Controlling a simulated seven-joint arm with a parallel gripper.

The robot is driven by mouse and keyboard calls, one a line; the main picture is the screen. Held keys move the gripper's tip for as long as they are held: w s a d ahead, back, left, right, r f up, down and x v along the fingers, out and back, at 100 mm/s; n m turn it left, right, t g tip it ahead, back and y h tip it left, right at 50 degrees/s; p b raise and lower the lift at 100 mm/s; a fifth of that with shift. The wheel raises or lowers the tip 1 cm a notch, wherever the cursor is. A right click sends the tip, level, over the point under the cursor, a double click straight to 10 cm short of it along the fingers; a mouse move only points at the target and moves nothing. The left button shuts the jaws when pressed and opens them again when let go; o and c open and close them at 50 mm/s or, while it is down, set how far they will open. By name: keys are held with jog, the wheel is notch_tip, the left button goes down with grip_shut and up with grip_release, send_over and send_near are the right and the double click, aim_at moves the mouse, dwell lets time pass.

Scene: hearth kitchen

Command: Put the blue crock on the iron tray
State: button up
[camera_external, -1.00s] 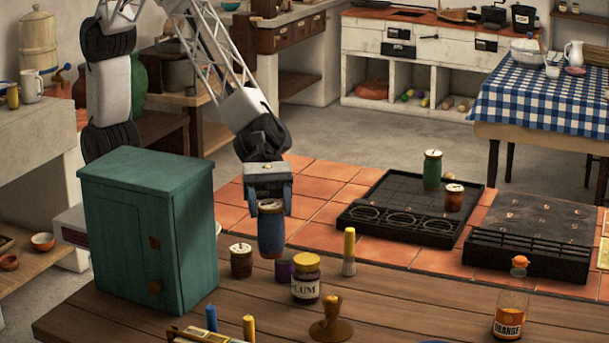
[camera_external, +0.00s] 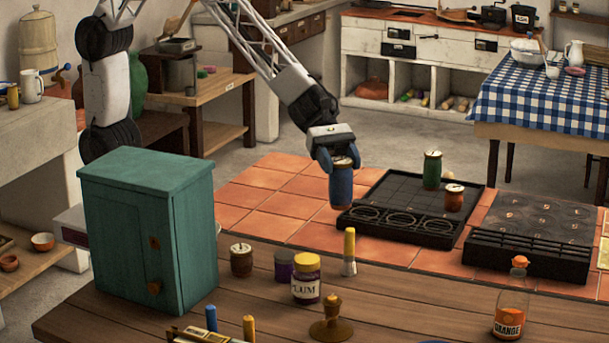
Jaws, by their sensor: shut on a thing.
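My gripper (camera_external: 336,160) is shut on the blue crock (camera_external: 341,187) and holds it upright in the air. In the picture, the crock overlaps the left corner of a black iron tray (camera_external: 385,240), which has a row of rings along its front. I cannot tell whether the crock is over the tray or short of it. A green crock (camera_external: 432,171) and a reddish-brown crock (camera_external: 453,198) stand at that tray's right side. A second black slab with a slotted front (camera_external: 530,251) lies to the right; I cannot tell whether it is also a tray.
A teal cabinet (camera_external: 150,232) stands at left on the wooden counter (camera_external: 260,315). A brown jar (camera_external: 241,260), a plum jar (camera_external: 306,280), a yellow-topped brush (camera_external: 349,252) and an orange bottle (camera_external: 511,303) stand there. The tray's middle and back left look free.

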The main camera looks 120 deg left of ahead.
jog(key=s+a+n+t+y, duration=0.1)
jog(key=s+a, duration=0.1)
jog(key=a, duration=1.1)
jog(key=s+a+n+t+y, duration=0.1)
jog(key=s+a+n+y, duration=0.15)
jog(key=a, duration=0.95)
jog(key=s+a+n+t+y, duration=0.1)
jog(key=s+a, duration=0.5)
jog(key=a, duration=0.4)
jog(key=s+a+n+y, duration=0.1)
jog(key=s+a, duration=0.6)
jog(key=a, duration=0.4)
notch_tip(320, 180, down, 9)
jog(key=shift+w+f, duration=0.2)
jog(key=w+a, duration=0.3)
jog(key=w, duration=0.4)
jog(key=w+a+f, duration=0.1)
jog(key=w+a, duration=0.2)
jog(key=w, duration=0.4)
jog(key=shift+w+f, duration=0.2)
jog(key=shift+w, duration=0.2)
jog(key=shift+a+f, duration=0.1)
jog(key=shift+f, duration=1.7)
